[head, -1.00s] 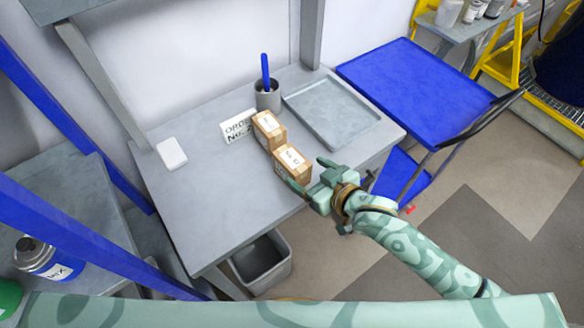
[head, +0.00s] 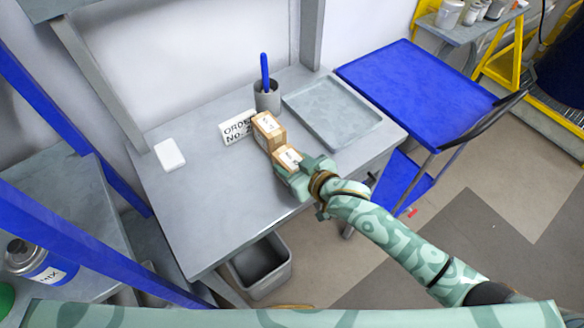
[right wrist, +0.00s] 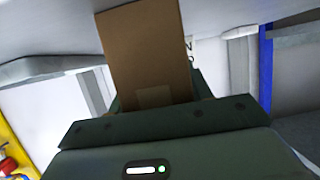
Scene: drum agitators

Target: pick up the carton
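Two brown cartons with white labels stand one behind the other on the grey table (head: 200,215). The nearer carton (head: 287,158) is partly hidden by my right gripper (head: 297,172), which is at its front with a finger at either side. In the right wrist view the carton (right wrist: 148,50) rises from between the fingers, its brown face filling the middle. Whether the fingers press on it I cannot tell. The farther carton (head: 268,131) stands just behind, clear of the gripper. My left gripper is not in view.
An order sign (head: 238,127) stands left of the cartons, and a grey cup (head: 267,98) with a blue stick behind. A grey tray (head: 331,110) lies to the right, beside a blue cart (head: 415,95). A white box (head: 170,154) lies at the left; the table's left front is clear.

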